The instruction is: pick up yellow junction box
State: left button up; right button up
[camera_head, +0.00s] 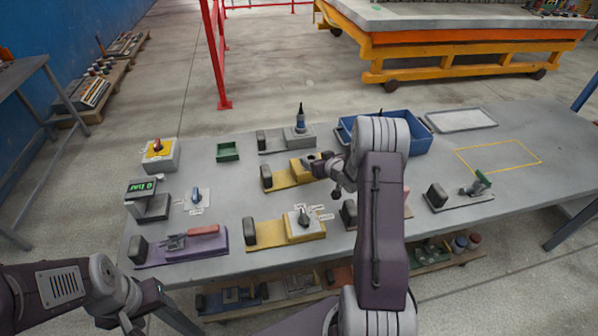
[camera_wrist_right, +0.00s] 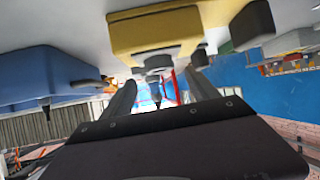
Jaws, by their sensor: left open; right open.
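A yellow block (camera_head: 300,167), which looks like the yellow junction box, sits on a yellow base plate with a dark block (camera_head: 267,177) at its left end. The yellow block also shows large and upside down at the top of the right wrist view (camera_wrist_right: 155,35), with grey round fittings on it. My right gripper (camera_head: 322,168) is beside the block's right end, open and empty; in the right wrist view its two fingers (camera_wrist_right: 162,82) are spread apart and not around the block. My arm hides part of that area. My left gripper (camera_head: 146,309) is open and empty off the table's front left.
A second yellow plate with a switch (camera_head: 304,218) lies in front. A blue bin (camera_head: 418,138) is behind my right arm. The right tabletop has free room.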

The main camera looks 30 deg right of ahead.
aim_at(309, 156)
jog(key=x, duration=0.4)
jog(key=shift+f, duration=0.2)
jog(key=shift+s+r, duration=0.1)
jog(key=c, duration=0.4)
grip_shut()
jog(key=shift+r, duration=0.15)
